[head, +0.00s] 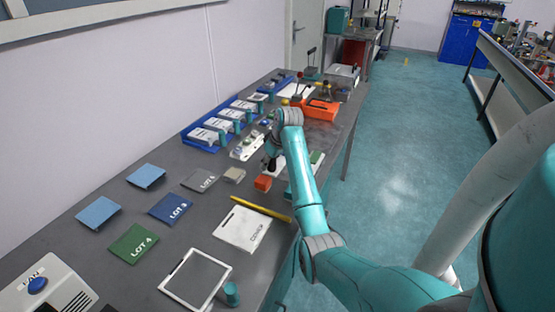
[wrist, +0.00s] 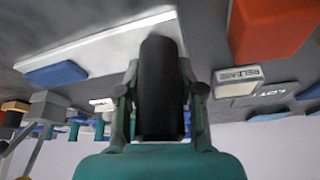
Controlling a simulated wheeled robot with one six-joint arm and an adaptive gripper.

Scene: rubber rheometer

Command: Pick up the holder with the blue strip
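In the wrist view a thick black upright cylinder (wrist: 160,90), like a handle, stands between the two fingers of my gripper (wrist: 161,85). The fingers press close on both its sides with no clear gap. Beyond it lies a white plate (wrist: 115,45) with a blue strip-like piece (wrist: 55,72) at its left end. I cannot tell whether cylinder and plate are joined. In the head view my gripper (head: 271,160) points down over the bench beside a white plate (head: 291,166); the arm hides part of this spot.
An orange-red block (head: 263,183) and a small beige block (head: 235,175) lie close by on the grey bench (head: 185,245). Blue trays (head: 205,140) line the wall side. An orange case (head: 321,108) stands beyond. A yellow bar (head: 260,209) and lot cards lie nearer.

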